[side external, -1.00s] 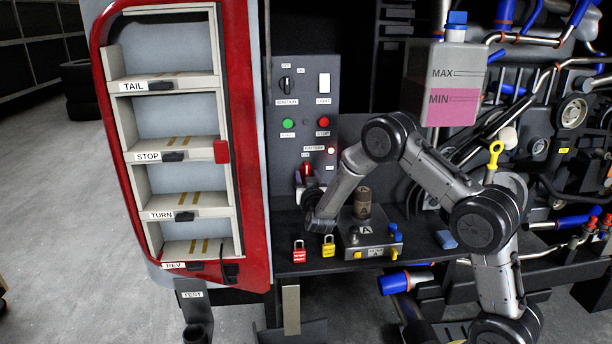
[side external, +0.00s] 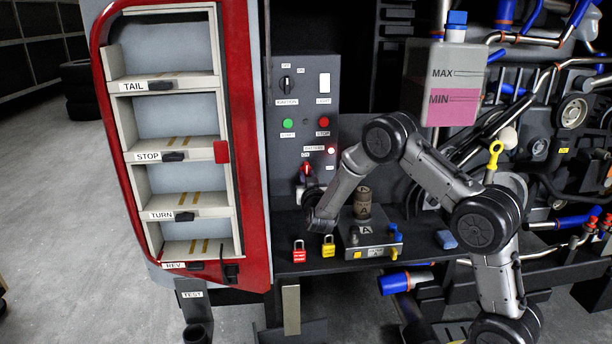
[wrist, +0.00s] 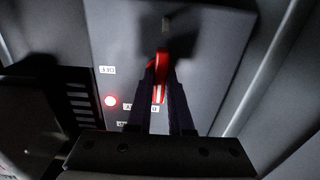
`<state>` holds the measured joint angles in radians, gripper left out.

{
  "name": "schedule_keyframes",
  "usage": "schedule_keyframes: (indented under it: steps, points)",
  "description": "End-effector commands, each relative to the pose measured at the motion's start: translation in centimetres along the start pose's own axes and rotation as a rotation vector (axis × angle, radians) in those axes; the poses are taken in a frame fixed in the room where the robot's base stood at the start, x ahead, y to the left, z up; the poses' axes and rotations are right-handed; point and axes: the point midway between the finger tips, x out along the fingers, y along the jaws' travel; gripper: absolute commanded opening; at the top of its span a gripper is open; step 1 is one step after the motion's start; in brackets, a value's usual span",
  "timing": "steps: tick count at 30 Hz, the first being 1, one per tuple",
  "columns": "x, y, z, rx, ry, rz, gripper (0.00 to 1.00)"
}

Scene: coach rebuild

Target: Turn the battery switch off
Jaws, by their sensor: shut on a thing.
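The battery switch has a red handle (side external: 307,169) low on the grey control panel, beside a lit indicator lamp (side external: 331,151). My gripper (side external: 304,186) is at the switch, reaching in from the right, and is shut on the red handle. In the wrist view the red handle (wrist: 162,58) sits between my two dark fingers (wrist: 161,85), with red also showing in the gap. My fingers hide part of the handle and nearby lettering.
Green (side external: 288,124) and red (side external: 323,122) buttons and an ignition knob (side external: 286,84) are above on the panel. A red padlock (side external: 299,254), a yellow padlock (side external: 328,249) and a grey box (side external: 369,240) are on the shelf below.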

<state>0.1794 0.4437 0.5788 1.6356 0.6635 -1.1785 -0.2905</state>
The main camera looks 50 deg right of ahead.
Motion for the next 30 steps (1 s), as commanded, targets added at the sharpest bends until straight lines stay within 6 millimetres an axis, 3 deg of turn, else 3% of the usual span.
schedule_keyframes:
  steps: [5, 16, 30]
  points:
    - [-0.01, 0.02, 0.02, 0.043, 0.000, 0.000, 0.00]
    - [-0.02, 0.03, 0.00, 0.476, 0.000, 0.001, 0.00]
    - [-0.01, 0.03, -0.02, 0.587, 0.000, 0.001, 0.00]
